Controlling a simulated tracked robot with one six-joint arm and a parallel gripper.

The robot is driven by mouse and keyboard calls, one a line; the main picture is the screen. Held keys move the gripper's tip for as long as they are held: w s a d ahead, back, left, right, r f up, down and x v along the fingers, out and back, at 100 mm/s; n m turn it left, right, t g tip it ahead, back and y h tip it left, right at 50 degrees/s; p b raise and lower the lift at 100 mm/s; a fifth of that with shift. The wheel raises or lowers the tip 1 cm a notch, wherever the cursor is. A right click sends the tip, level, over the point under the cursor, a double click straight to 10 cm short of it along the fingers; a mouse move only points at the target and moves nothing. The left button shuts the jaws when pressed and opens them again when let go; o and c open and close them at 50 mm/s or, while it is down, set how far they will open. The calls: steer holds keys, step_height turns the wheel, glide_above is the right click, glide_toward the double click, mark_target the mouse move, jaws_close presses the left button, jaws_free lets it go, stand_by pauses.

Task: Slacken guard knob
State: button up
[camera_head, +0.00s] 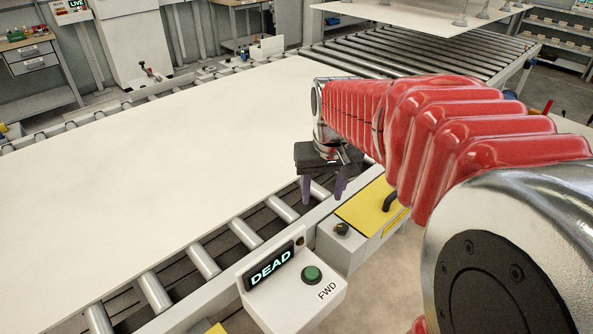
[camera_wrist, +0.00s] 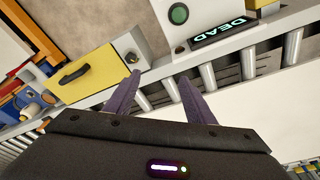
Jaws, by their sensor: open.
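The guard knob (camera_head: 342,228) is small and dark. It sits on the grey box at the end of the yellow guard (camera_head: 368,206), which has a black handle. In the wrist view a dark knob (camera_wrist: 131,58) shows just beyond the left fingertip, beside the yellow guard (camera_wrist: 85,73). My gripper (camera_head: 321,202) is open and empty, with its purple fingers pointing down over the conveyor's side rail.
A control box (camera_head: 295,285) with a display reading DEAD and a green FWD button stands near the guard. A large white sheet (camera_head: 180,150) covers much of the roller conveyor. A suction gantry plate (camera_head: 430,14) hangs at the back. Bare floor lies right of the guard.

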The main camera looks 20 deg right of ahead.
steer(key=m+g, duration=0.2)
glide_above(343, 226)
step_height(343, 226, down, 9)
steer(key=shift+r+y, duration=0.15)
steer(key=shift+y, duration=0.15)
step_height(343, 226, down, 14)
steer(key=shift+r, duration=0.1)
steer(key=shift+c, duration=0.3)
steer(key=c, duration=0.9)
steer(key=shift+a, duration=0.25)
steer(key=shift+c, duration=0.5)
steer(key=shift+d, duration=0.2)
